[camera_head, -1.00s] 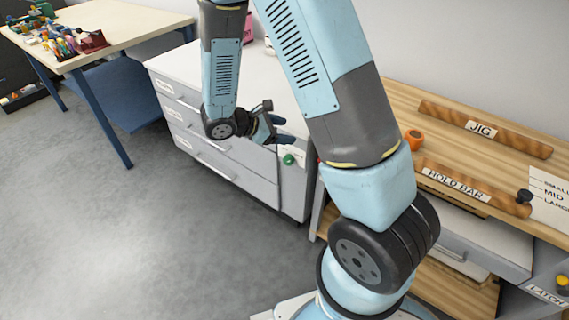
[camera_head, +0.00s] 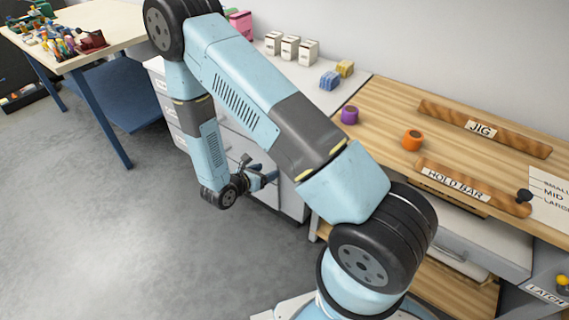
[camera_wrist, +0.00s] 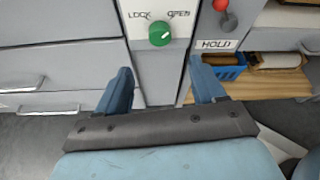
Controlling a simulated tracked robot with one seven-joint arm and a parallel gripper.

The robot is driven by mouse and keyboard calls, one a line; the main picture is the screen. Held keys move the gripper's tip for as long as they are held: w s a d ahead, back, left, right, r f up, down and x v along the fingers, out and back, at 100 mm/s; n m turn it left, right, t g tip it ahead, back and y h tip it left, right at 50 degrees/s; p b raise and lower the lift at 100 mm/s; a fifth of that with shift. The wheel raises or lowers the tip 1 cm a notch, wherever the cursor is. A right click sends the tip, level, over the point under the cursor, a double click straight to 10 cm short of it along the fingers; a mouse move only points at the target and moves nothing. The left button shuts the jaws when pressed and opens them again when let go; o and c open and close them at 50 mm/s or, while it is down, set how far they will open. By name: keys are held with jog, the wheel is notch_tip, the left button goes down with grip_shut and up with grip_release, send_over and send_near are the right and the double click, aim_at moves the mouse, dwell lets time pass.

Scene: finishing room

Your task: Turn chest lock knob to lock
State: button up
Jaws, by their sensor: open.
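The green lock knob (camera_wrist: 162,33) sits on a pale plate on the grey chest (camera_wrist: 62,65), at the top middle of the wrist view. LOCK is printed on its left and OPEN on its right. In the head view my gripper (camera_head: 262,178) is low in front of the chest (camera_head: 292,202), and the knob is hidden there.
A wooden bench (camera_head: 385,100) stands right of the chest, with orange (camera_head: 412,139) and purple (camera_head: 349,114) pieces on it. A red knob and a HOLD label (camera_wrist: 216,44) are right of the lock plate. Open grey floor (camera_head: 130,235) lies left of my arm.

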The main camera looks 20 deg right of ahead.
jog(key=x, duration=1.2)
jog(key=shift+d, duration=0.15)
jog(key=shift+w, duration=0.1)
jog(key=c, duration=1)
jog(key=shift+c, duration=0.2)
jog(key=shift+w+a+f+n+g+h, duration=0.15)
jog(key=shift+n+g+h, duration=0.65)
jog(key=shift+n, duration=1.45)
jog(key=shift+s+f+n+g+h, duration=0.2)
jog(key=shift+n+h, duration=1.15)
jog(key=shift+n, duration=0.95)
jog(key=shift+w+a+f+n+g+h, duration=0.15)
jog(key=shift+n+g+h, duration=0.7)
jog(key=shift+n, duration=1.4)
jog(key=shift+r+t+h, duration=0.1)
jog(key=shift+t+h, duration=0.15)
jog(key=shift+h, duration=0.05)
